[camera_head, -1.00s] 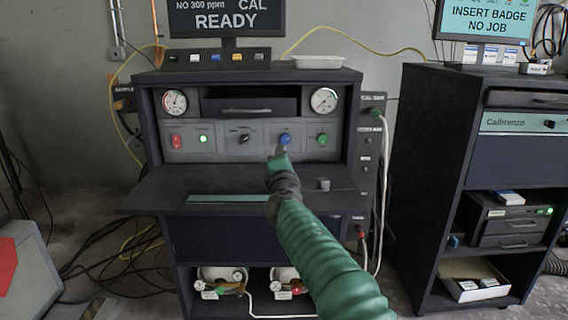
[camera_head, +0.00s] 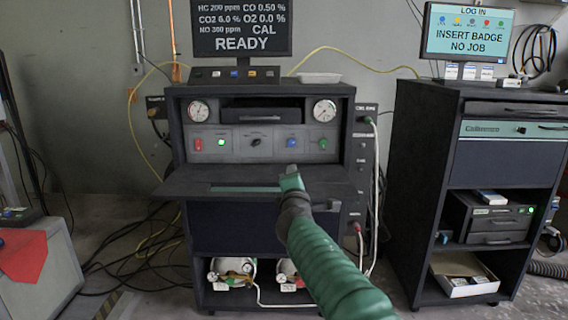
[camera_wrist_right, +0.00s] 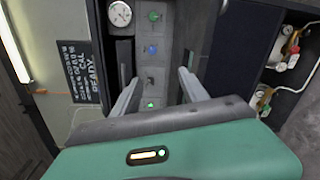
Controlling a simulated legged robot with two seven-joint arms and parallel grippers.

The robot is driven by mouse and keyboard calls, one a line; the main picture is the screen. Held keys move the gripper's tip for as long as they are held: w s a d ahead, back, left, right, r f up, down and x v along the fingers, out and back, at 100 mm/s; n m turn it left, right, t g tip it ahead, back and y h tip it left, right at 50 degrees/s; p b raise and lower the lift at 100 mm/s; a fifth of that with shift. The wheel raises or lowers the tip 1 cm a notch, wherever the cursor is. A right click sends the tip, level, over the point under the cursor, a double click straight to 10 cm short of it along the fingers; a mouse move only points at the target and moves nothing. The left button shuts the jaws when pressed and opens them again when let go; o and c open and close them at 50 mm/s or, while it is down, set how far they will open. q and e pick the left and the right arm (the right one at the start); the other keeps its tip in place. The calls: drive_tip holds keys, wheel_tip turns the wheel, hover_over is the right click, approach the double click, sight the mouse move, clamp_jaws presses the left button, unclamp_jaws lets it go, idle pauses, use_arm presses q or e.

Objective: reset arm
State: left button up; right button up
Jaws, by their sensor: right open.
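My right arm, in a green ribbed sleeve, comes in from the lower right in the head view. Its gripper (camera_head: 291,176) is in front of the dark analyzer cabinet (camera_head: 180,183), over its fold-down shelf, and hides part of the shelf. In the right wrist view, the right gripper (camera_wrist_right: 158,85) has its two grey fingers apart with nothing between them. Beyond the fingers are the cabinet's grey panel, a blue button (camera_wrist_right: 152,50) and a green button (camera_wrist_right: 154,16). My left gripper is not in view.
The panel has a red switch (camera_head: 198,144), a black knob (camera_head: 255,142) and two gauges. A monitor (camera_head: 242,30) reading READY stands above. A second cabinet (camera_head: 415,170) with a badge screen (camera_head: 478,32) is at right. Hoses and cables lie on the left floor.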

drive_tip(key=s+d+f+m+g+h+p, duration=0.1)
drive_tip(key=s+d+f+m+g, duration=0.45)
drive_tip(key=f, duration=0.55)
drive_tip(key=s+d+f+m+g, duration=0.2)
drive_tip(key=s+d+f+m, duration=0.2)
drive_tip(key=s+d+f, duration=0.5)
drive_tip(key=s+d+f+m+g+y+p, duration=0.1)
drive_tip(key=s+f+m+g, duration=0.2)
drive_tip(key=s+f+m, duration=0.75)
drive_tip(key=s+d+f+g+y+p, duration=0.15)
drive_tip(key=s+f+g, duration=0.35)
drive_tip(key=s, duration=1.2)
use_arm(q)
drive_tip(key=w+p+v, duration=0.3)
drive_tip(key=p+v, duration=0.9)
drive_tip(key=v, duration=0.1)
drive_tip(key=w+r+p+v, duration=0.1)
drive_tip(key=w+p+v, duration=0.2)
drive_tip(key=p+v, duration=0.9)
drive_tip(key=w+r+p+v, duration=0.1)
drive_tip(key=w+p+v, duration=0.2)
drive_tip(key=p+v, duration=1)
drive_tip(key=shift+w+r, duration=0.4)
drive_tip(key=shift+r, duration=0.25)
use_arm(e)
wheel_tip(320, 180, up, 36)
drive_tip(key=s, duration=0.1)
drive_tip(key=shift+r+m+t+h, duration=0.15)
drive_tip(key=shift+m+t+h, duration=0.25)
drive_tip(key=shift+t+h, duration=0.05)
